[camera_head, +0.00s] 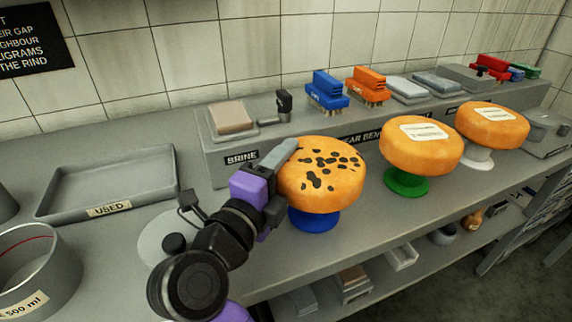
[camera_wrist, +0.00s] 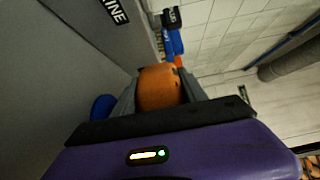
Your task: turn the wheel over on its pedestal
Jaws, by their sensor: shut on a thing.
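An orange cheese wheel (camera_head: 322,176) with dark spots on its upper face is at the blue pedestal (camera_head: 314,218) in the head view. It looks roughly level; whether it rests on the pedestal or is just above it I cannot tell. My gripper (camera_head: 278,160) comes from the left and is shut on the wheel's left edge. In the wrist view the wheel (camera_wrist: 159,87) sits between the two grey fingers, and a bit of the blue pedestal (camera_wrist: 103,107) shows at left. The wheel's underside is hidden.
Two more wheels stand to the right, on a green pedestal (camera_head: 406,182) and a white pedestal (camera_head: 477,156), both with pale labels. Behind is a raised shelf with blue (camera_head: 326,91) and orange brushes (camera_head: 367,86). A grey tray (camera_head: 110,182) marked USED lies left.

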